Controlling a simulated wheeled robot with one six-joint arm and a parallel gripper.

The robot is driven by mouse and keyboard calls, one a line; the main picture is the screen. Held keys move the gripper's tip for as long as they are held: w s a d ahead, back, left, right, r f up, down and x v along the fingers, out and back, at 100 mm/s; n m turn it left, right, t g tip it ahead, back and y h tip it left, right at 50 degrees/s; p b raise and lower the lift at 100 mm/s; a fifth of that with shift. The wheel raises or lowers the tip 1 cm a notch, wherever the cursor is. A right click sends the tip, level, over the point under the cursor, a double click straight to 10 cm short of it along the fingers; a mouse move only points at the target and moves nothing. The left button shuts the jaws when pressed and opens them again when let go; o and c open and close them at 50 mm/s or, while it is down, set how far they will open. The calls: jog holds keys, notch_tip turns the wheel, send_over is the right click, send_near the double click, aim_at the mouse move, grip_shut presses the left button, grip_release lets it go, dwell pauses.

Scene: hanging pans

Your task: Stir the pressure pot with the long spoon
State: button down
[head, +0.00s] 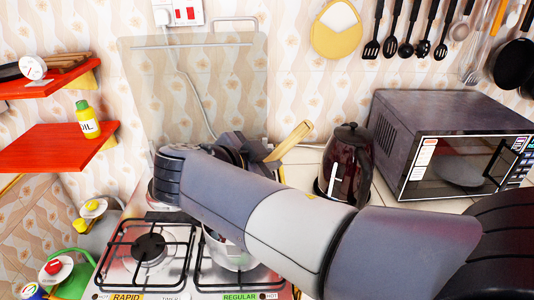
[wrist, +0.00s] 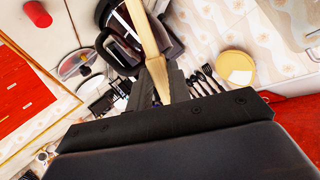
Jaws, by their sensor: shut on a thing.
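My gripper (head: 256,150) is shut on the long spoon (head: 290,142), a pale wooden one, above the back of the stove. In the head view the spoon tilts up to the right. In the wrist view the spoon (wrist: 147,40) runs up from between the jaws of my gripper (wrist: 159,76). A shiny metal pot (head: 229,256) sits on the front right of the stove (head: 133,276), mostly hidden under my arm. More metal (head: 160,196) shows at the back left burner, partly covered. I cannot tell which is the pressure pot. The spoon's lower end is hidden.
A dark kettle (head: 346,165) and a microwave (head: 450,145) stand to the right. A raised glass stove lid (head: 195,85) is behind the burners. Red shelves (head: 62,146) are on the left, one with an oil bottle (head: 88,119). The front left burner (head: 149,248) is bare.

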notch_tip(320, 180, down, 13)
jog(key=b, duration=1.3)
jog(key=shift+r, duration=0.1)
